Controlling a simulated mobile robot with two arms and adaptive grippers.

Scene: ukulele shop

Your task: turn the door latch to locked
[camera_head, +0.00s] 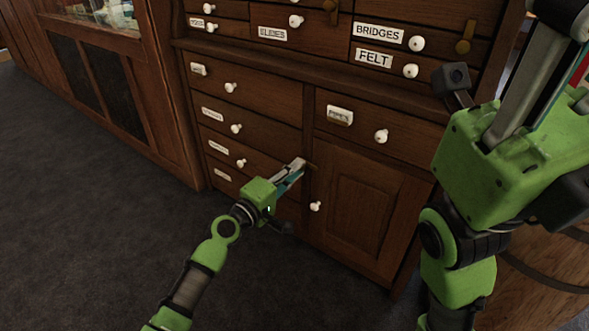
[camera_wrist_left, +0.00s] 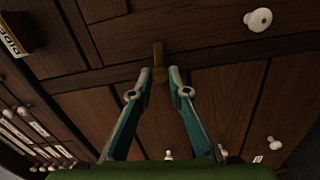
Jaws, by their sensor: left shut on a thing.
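The wooden cabinet door (camera_head: 365,215) has a white knob (camera_head: 316,206) at its left edge. The brass latch (camera_wrist_left: 158,52) shows in the left wrist view as a narrow bar pointing up the picture, with a rounded part between the fingertips. My left gripper (camera_head: 300,165) is at the upper left corner of the door, and its fingers (camera_wrist_left: 160,76) are shut on the latch. In the head view the fingers mostly hide the latch. My right gripper (camera_head: 530,80) is raised close to the camera at right, its fingertips out of frame.
Drawers with white knobs (camera_head: 381,136) and labels fill the cabinet above and left of the door. Another brass latch (camera_head: 463,47) is on an upper drawer. A barrel-like wooden thing (camera_head: 535,280) stands at lower right. The carpet (camera_head: 80,220) at left is clear.

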